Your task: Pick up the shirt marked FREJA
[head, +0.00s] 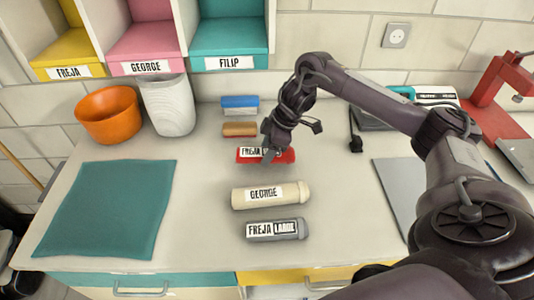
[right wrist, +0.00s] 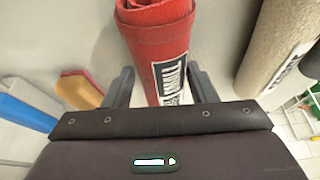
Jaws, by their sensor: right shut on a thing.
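A red rolled shirt (head: 282,155) with a white FREJA label lies near the back middle of the counter in the head view. In the right wrist view the red roll (right wrist: 160,40) runs between my gripper's two fingers. My right gripper (head: 269,153) is shut on it around its middle, covering part of it by the label. I cannot tell whether the roll is clear of the counter. A grey roll (head: 276,230) nearer the front also has a FREJA label, with a second boxed word. A cream roll (head: 270,195) marked GEORGE lies between them. My left gripper is not in view.
A teal mat (head: 105,210), orange bowl (head: 107,115) and white bin (head: 168,105) stand left. Labelled cubbies (head: 229,60) hang above. A grey board (head: 398,190) lies right.

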